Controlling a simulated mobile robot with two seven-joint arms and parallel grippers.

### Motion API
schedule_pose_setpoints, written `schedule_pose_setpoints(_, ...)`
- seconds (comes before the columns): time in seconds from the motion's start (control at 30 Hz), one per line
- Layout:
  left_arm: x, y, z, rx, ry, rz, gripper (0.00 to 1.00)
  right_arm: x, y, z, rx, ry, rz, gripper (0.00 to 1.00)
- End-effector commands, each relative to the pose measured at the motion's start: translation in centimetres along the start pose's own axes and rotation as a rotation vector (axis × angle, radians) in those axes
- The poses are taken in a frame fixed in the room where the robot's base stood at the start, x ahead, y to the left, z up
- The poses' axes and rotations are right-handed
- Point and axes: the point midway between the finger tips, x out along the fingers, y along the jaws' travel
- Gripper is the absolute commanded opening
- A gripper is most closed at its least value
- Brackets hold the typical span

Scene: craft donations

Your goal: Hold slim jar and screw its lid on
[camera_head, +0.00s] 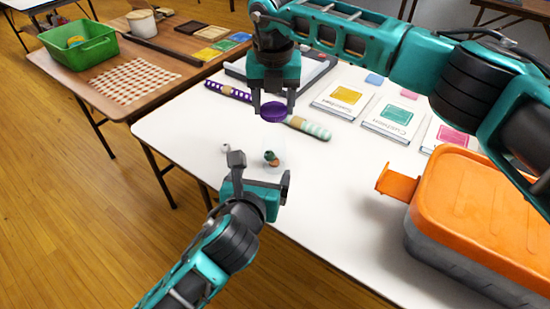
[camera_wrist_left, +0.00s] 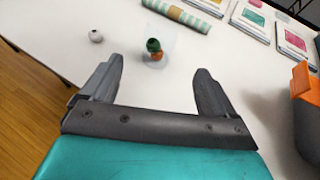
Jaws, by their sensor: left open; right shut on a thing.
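The slim jar (camera_head: 273,143) is clear and faint. It stands upright on the white table with small green and orange things low inside, and it also shows in the left wrist view (camera_wrist_left: 169,50). The purple lid (camera_head: 273,112) is in my right gripper (camera_head: 272,108), which is shut on it above the jar. No lid shows on the jar in the left wrist view, where the right gripper is out of sight. My left gripper (camera_head: 262,164) is open and empty on the near side of the jar, its fingers (camera_wrist_left: 160,63) spread towards it.
A small white bead-like thing (camera_head: 225,148) lies left of the jar. A patterned roll (camera_head: 308,128) lies behind it. Booklets (camera_head: 340,97) lie at the back right. An orange-lidded box (camera_head: 485,205) stands at the right. Bare white table (camera_head: 335,200) lies between jar and box.

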Motion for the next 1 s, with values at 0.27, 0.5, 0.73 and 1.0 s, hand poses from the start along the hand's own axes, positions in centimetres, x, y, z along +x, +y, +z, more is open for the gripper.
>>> schedule_pose_setpoints(0.27, 0.1, 0.0, 0.0, -0.002, 0.001, 0.000, 0.89, 0.0, 0.0, 0.0, -0.002, 0.001, 0.000, 0.31)
schedule_pose_setpoints(0.5, 2.4, 0.0, 0.0, -0.004, 0.002, 0.001, 0.89, 0.0, 0.0, 0.0, -0.003, 0.001, 0.001, 0.31)
schedule_pose_setpoints(0.73, 6.3, 0.0, 0.0, -0.005, 0.001, 0.000, 0.89, 0.0, 0.0, 0.0, -0.004, 0.001, 0.001, 0.31)
schedule_pose_setpoints(1.0, 10.2, 0.0, 0.0, -0.004, 0.001, 0.001, 0.89, 0.0, 0.0, 0.0, -0.004, 0.001, 0.001, 0.31)
